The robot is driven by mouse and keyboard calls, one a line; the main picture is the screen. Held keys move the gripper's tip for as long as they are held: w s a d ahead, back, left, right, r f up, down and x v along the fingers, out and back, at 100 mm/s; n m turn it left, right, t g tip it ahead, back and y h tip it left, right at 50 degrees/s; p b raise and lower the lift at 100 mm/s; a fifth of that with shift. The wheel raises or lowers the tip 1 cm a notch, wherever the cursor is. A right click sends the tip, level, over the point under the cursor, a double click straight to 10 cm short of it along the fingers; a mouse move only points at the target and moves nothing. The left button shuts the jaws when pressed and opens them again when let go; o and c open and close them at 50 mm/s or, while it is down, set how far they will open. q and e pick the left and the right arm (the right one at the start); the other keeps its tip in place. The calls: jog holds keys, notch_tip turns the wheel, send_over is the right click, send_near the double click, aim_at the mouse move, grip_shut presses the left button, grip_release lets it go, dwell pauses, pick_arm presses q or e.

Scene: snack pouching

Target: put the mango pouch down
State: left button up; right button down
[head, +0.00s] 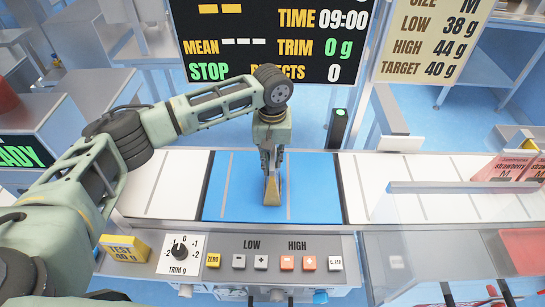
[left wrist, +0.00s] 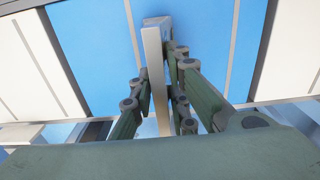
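The mango pouch (head: 272,192) is a narrow, upright tan-yellow shape, seen nearly edge-on. My left gripper (head: 271,172) points straight down and is shut on its upper part. The left wrist view shows the pouch (left wrist: 153,62) as a pale thin slab between the two fingers of the left gripper (left wrist: 157,82). The pouch is over the blue weighing section (head: 235,190) of the belt, near its middle. I cannot tell for sure whether its lower edge touches the blue surface. My right gripper does not show.
White belt sections (head: 165,185) lie on both sides of the blue one. A button panel (head: 260,262) with a trim knob (head: 180,248) runs along the front. A display (head: 270,45) stands behind, reading 0 g. Pink strawberry pouches (head: 508,168) and a clear guard (head: 440,225) are at right.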

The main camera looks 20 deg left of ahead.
pick_arm(q)
jog(key=o, duration=0.4)
notch_tip(320, 180, up, 12)
jog(key=b, duration=0.2)
jog(key=shift+r+b, duration=0.15)
jog(key=shift+b, duration=0.2)
dwell(0.4)
